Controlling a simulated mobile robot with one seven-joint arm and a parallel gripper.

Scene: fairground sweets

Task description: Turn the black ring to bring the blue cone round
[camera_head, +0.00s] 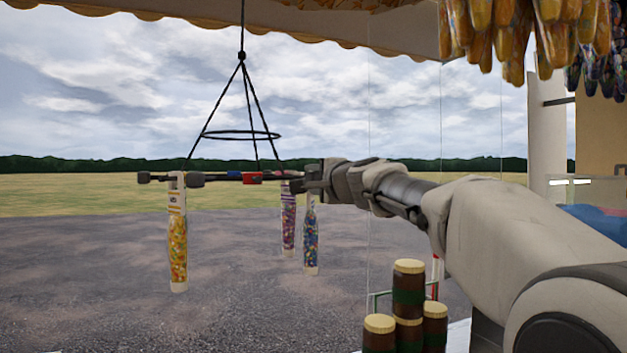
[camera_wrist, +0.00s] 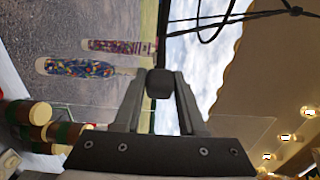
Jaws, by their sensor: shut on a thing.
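The black ring (camera_head: 215,178) hangs level, seen almost edge-on in the head view, with dark knobs on its rim and small red and blue parts. A cone with yellow and orange sweets (camera_head: 178,245) hangs at its left. A purple-red cone (camera_head: 288,228) and the blue cone (camera_head: 311,243) hang at its right, close to my gripper. In the wrist view the blue cone (camera_wrist: 75,67) lies beside the purple-red cone (camera_wrist: 115,46). My gripper (camera_head: 312,180) is shut on a dark knob (camera_wrist: 159,84) of the ring; its fingertips are small in the head view.
Black cords and a thin upper hoop (camera_head: 237,134) hold the ring from above. Brown jars with cream lids (camera_head: 408,285) stand below my arm. Bunches of filled cones (camera_head: 520,30) hang at top right. A clear pane stands near my arm.

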